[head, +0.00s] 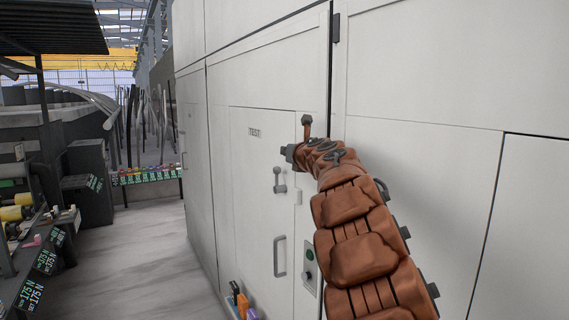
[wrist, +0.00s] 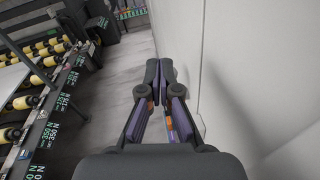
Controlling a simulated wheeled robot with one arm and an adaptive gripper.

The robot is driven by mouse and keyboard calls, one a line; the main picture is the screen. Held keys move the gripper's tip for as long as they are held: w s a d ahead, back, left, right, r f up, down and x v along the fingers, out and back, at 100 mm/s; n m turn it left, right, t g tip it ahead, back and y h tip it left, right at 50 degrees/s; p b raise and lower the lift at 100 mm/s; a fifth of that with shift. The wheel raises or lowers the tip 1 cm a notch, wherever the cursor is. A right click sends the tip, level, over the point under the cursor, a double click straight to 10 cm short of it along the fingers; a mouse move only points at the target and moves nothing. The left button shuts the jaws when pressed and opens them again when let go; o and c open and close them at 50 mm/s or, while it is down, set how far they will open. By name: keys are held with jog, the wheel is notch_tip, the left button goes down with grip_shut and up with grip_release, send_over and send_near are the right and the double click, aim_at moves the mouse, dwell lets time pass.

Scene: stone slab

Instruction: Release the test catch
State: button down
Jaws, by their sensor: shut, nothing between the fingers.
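The test catch (head: 278,181) is a small grey lever with a round knob on a white cabinet door (head: 250,215), below a label reading TEST (head: 255,132). A grey bar handle (head: 279,256) is lower on the same door. My brown padded arm reaches in from the lower right of the head view, and its grey end is above and right of the catch, apart from it. In the wrist view my gripper (wrist: 160,72) is shut and empty, with its dark fingertips together beside the white cabinet wall. The catch is not visible in the wrist view.
A green-button panel (head: 309,265) is right of the handle. Colored items (head: 240,301) sit low by the cabinet. Left are a workbench with yellow rollers (wrist: 45,62) and numbered green labels (head: 47,262). The grey floor (head: 150,240) between is clear.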

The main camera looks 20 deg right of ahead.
jog(key=shift+s+a+r, duration=0.1)
jog(key=shift+s+r, duration=0.4)
jog(key=shift+r, duration=0.25)
jog(key=shift+s+a+r, duration=0.1)
jog(key=shift+s+r, duration=0.35)
jog(key=shift+r, duration=0.25)
